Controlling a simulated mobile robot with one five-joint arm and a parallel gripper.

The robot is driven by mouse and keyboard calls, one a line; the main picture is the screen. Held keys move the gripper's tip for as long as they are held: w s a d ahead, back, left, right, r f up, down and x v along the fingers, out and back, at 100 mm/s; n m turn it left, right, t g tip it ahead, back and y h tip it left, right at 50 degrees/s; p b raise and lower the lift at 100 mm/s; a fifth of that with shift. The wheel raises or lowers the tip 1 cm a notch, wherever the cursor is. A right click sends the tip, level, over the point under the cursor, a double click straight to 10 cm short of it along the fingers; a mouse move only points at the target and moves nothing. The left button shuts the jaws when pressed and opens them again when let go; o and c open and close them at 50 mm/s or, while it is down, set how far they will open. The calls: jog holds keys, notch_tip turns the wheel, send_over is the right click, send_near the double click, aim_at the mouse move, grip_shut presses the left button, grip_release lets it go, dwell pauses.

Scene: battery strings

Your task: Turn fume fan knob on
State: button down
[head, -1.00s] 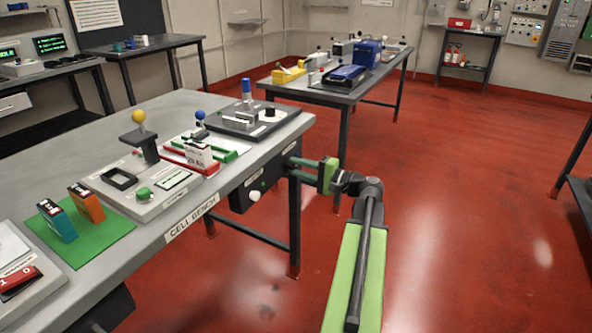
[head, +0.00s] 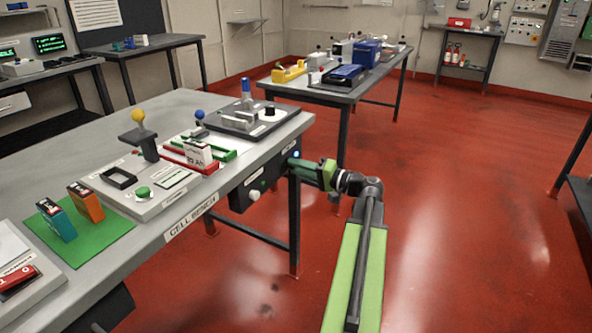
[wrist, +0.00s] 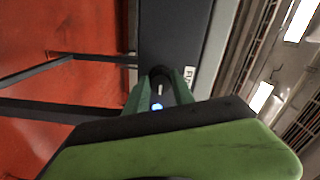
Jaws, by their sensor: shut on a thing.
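The fume fan knob (wrist: 160,76) is a dark round knob with a pale mark, on a dark grey panel (wrist: 172,35) in the wrist view. A partly hidden white label starting "FU" (wrist: 189,76) is beside it. My gripper (wrist: 161,88) has its two green fingers on either side of the knob, shut on it. In the head view my gripper (head: 293,163) meets the front right end of the cell bench, and the knob is hidden behind the fingers. A small blue light (head: 296,153) glows just above them; a blue light also shows between the fingers in the wrist view (wrist: 157,106).
The cell bench (head: 75,135) carries a green mat (head: 75,250), fixtures and a blue-topped device. A dark box with a white button (head: 254,195) hangs under its edge. A second bench (head: 310,92) stands behind. The red floor to the right is clear.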

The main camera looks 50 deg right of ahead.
jog(key=c, duration=1.1)
grip_release()
jog(key=v, duration=1.7)
jog(key=shift+s, duration=0.25)
jog(key=shift+f, duration=0.1)
